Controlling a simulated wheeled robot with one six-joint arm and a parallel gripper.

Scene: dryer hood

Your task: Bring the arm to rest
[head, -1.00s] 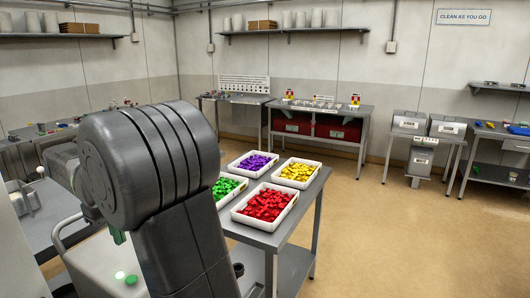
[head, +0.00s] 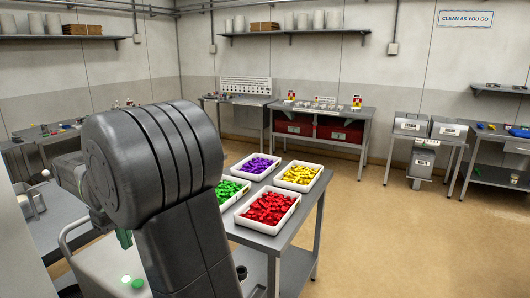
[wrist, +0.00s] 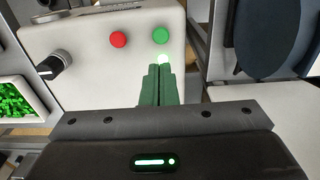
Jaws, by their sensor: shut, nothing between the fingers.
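My gripper (wrist: 158,84) shows in the wrist view with its two green fingers closed together and nothing between them. Its fingertips lie over a white panel (wrist: 92,72), just below a glowing pale lamp (wrist: 164,59) and a green button (wrist: 161,35). I cannot tell whether they touch the panel. A red button (wrist: 118,40) sits to the left of the green one. In the head view the green gripper (head: 124,238) hangs above the white machine top, partly hidden by my arm. The green button (head: 138,283) shows below it.
A black knob (wrist: 51,67) stands on the panel's left. In the head view, a steel table (head: 292,231) beside my arm holds trays of red (head: 268,208), yellow (head: 299,175), purple (head: 256,166) and green (head: 230,190) pieces. The floor to the right is open.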

